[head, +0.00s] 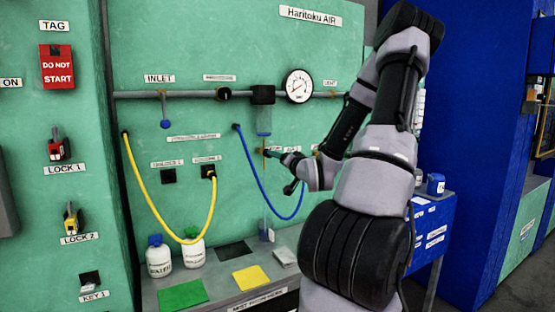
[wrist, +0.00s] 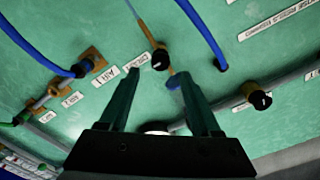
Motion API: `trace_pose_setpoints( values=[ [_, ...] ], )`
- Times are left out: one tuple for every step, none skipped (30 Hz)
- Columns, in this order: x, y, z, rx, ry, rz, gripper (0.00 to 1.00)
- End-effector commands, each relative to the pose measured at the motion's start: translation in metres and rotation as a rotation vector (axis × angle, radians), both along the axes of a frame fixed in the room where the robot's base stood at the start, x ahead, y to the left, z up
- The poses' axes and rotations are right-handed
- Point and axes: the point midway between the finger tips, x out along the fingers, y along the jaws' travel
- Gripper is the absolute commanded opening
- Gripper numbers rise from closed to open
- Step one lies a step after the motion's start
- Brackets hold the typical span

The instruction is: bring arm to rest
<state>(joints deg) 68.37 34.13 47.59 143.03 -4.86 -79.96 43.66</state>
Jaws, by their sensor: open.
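My arm reaches from the lower right up and over to the green panel (head: 350,30) in the head view. My gripper (head: 270,152) is at the panel, below the gauge and beside a brass fitting. In the wrist view my gripper (wrist: 158,75) has its two dark green fingers apart, with no object held between them. A black knob (wrist: 160,60) on the panel shows just beyond the fingertips. I cannot tell whether a finger touches the panel or its fittings.
A blue hose (head: 268,196) hangs beside my gripper, and a yellow hose (head: 147,205) hangs further left. A pressure gauge (head: 298,86) and pipe are above. The bench (head: 220,292) below holds white bottles (head: 158,259) and coloured mats. A blue cabinet (head: 490,130) stands at right.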

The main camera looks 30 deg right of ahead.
Motion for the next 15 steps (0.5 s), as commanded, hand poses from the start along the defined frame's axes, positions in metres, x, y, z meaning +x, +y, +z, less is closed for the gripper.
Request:
trace_pose_setpoints(
  values=[
    [0.000,0.000,0.000,0.000,0.000,0.000,0.65],
    [0.000,0.000,0.000,0.000,0.000,0.000,0.65],
    [0.000,0.000,0.000,0.000,0.000,0.000,0.65],
    [0.000,0.000,0.000,0.000,0.000,0.000,0.65],
    [0.000,0.000,0.000,0.000,0.000,0.000,0.65],
    [0.000,0.000,0.000,0.000,0.000,0.000,0.65],
    [0.000,0.000,0.000,0.000,0.000,0.000,0.65],
    [0.000,0.000,0.000,-0.001,0.001,0.001,0.65],
    [0.001,0.001,0.000,-0.004,0.005,0.001,0.65],
    [0.001,0.002,-0.001,-0.009,0.013,0.002,0.65],
    [0.002,0.004,-0.002,-0.018,0.026,0.005,0.65],
    [0.003,0.008,-0.004,-0.035,0.050,0.009,0.65],
    [0.003,0.011,-0.005,-0.052,0.076,0.012,0.65],
    [0.004,0.014,-0.008,-0.071,0.107,0.013,0.65],
    [0.004,0.019,-0.010,-0.102,0.154,0.016,0.65]
  ],
)
